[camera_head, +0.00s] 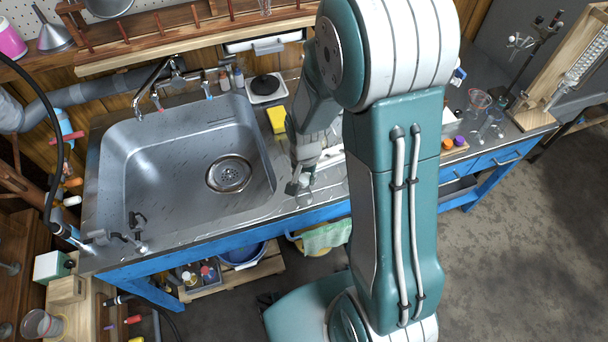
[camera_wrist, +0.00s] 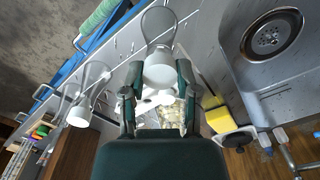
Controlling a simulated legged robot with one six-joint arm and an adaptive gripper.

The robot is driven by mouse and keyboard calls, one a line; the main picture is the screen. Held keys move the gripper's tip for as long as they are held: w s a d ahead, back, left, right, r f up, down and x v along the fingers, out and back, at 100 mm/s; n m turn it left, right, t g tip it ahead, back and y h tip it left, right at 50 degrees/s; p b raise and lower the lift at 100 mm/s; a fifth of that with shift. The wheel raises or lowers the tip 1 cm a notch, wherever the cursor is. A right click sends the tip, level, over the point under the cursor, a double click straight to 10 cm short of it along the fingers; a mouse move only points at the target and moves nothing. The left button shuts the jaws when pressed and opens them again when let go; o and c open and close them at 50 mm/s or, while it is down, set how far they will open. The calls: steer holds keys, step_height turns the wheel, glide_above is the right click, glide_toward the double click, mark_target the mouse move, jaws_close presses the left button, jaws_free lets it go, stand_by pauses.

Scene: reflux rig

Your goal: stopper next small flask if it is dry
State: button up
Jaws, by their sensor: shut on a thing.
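In the wrist view my gripper (camera_wrist: 158,82) has its fingers on either side of a rounded white piece (camera_wrist: 159,70), which looks like a stopper. Clear glass of a small flask (camera_wrist: 158,22) shows just beyond it; I cannot tell whether the white piece is seated in its neck. A second clear glass flask (camera_wrist: 97,72) with a white top (camera_wrist: 79,113) is to the left. In the head view my gripper (camera_head: 298,184) is low at the sink's right front corner, partly hidden by my arm. Whether the glass is dry inside cannot be told.
The steel sink (camera_head: 165,160) lies left of my gripper, with a yellow sponge (camera_head: 277,119) behind. Clear glassware (camera_head: 490,127) and orange (camera_head: 447,143) and purple (camera_head: 460,141) caps stand on the bench at right. A green cloth (camera_head: 327,236) hangs at the front.

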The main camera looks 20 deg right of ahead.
mark_target(304, 178)
steer(key=shift+f, duration=0.15)
steer(key=o, duration=0.9)
steer(key=shift+c, duration=0.2)
step_height(304, 178, up, 12)
steer(key=s+r+n+t, duration=0.5)
steer(key=s+r+n, duration=0.1)
steer(key=s+r, duration=0.8)
steer(key=shift+r+n+t, duration=0.3)
steer(key=shift+r+n, duration=0.1)
steer(key=shift+r, duration=0.3)
